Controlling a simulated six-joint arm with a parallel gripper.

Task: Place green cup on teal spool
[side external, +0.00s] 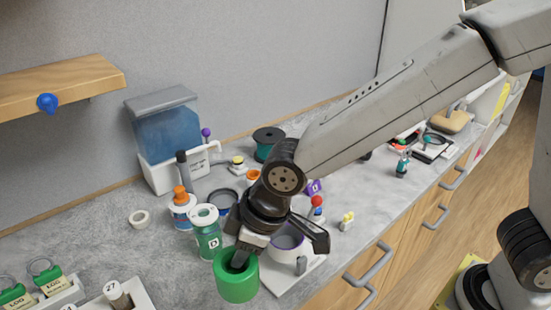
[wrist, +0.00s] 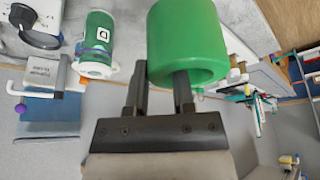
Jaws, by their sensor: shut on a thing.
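The green cup (side external: 237,284) is at the lower middle of the side view, over the near part of the counter. It fills the upper middle of the wrist view (wrist: 187,38). My gripper (side external: 238,258) is shut on the cup's wall, with one finger inside the opening and the other outside (wrist: 161,78). Whether the cup's base touches the counter cannot be told. The teal spool (side external: 264,151), with black end discs, stands upright farther back by the wall, behind my wrist. I cannot make it out in the wrist view.
A green-labelled jar (side external: 207,236) and an orange-capped bottle (side external: 181,208) stand just left of my gripper. A white tray (side external: 286,277) with a purple-lined ring lies to its right. A blue bin (side external: 170,138) stands behind. The front left holds labelled racks (side external: 38,290).

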